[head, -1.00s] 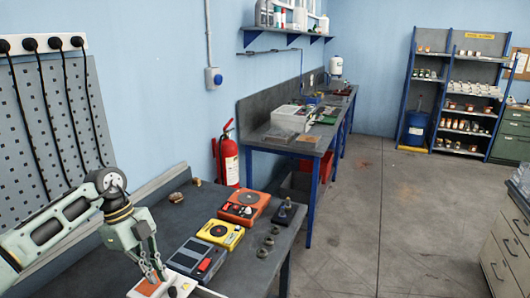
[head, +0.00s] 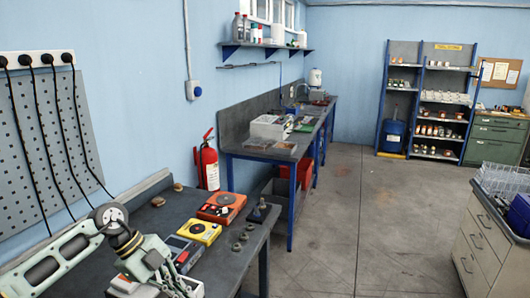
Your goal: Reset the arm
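My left arm comes in from the lower left. Its gripper (head: 178,291) points down at the bottom edge of the picture, over the near bench. The fingers are small and partly cut off, so I cannot tell whether they are open or hold anything. A white device (head: 124,284) lies partly hidden behind and beside this gripper. My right gripper is not in view.
The near bench (head: 222,262) holds a grey device with a red part (head: 186,257), a yellow device (head: 200,231), an orange device (head: 221,207) and several small weights (head: 238,246). A fire extinguisher (head: 209,168) stands behind. Open floor (head: 340,220) lies to the right.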

